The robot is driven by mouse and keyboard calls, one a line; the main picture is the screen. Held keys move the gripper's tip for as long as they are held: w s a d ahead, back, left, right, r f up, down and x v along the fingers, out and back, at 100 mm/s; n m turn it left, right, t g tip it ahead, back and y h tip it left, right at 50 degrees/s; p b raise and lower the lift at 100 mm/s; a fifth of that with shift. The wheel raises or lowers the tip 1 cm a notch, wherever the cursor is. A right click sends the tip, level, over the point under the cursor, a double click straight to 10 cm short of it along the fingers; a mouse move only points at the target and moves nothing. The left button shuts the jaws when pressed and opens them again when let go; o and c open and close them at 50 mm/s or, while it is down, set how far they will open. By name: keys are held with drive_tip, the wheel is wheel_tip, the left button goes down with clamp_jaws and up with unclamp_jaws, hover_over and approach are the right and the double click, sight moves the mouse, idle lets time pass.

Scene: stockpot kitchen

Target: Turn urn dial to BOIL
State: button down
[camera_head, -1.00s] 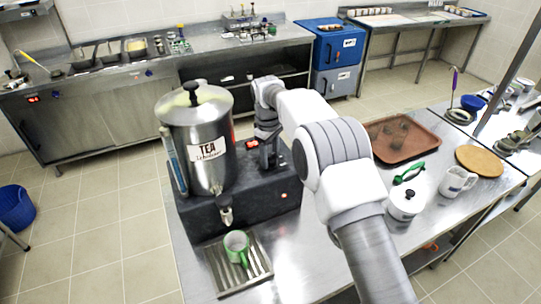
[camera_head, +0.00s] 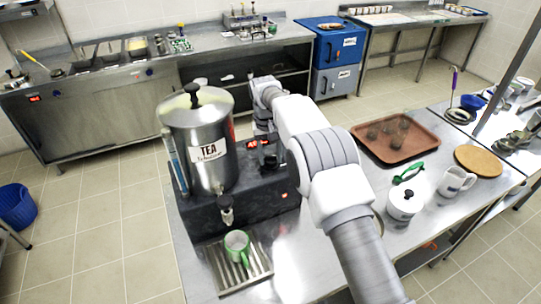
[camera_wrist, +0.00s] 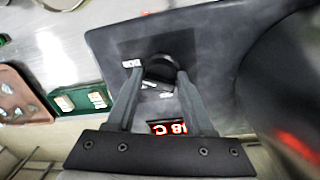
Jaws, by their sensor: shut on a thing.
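The steel tea urn (camera_head: 208,165) with a black-knobbed lid stands on a dark base (camera_head: 220,210) on the steel counter. In the wrist view, the round black dial (camera_wrist: 159,68) sits on the dark panel between the fingertips of my gripper (camera_wrist: 160,73), which is shut on it. Small white labels (camera_wrist: 131,63) lie around the dial, too blurred to read. A red lit display (camera_wrist: 170,128) is below it, and it also shows in the head view (camera_head: 252,143). The dial's pointer direction cannot be made out.
To the right are a brown tray (camera_head: 410,152), a white lidded pot (camera_head: 404,204), a white mug (camera_head: 455,182) and a round board (camera_head: 478,161). The counter front is free.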

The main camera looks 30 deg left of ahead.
sight(267, 156)
drive_tip(key=shift+f+m, duration=0.1)
drive_tip(key=shift+m, duration=0.2)
drive_tip(key=shift+c, duration=1.5)
unclamp_jaws()
wheel_tip(267, 156, up, 12)
drive_tip(key=shift+s+a+p, duration=0.25)
drive_tip(key=shift+a+p, duration=0.15)
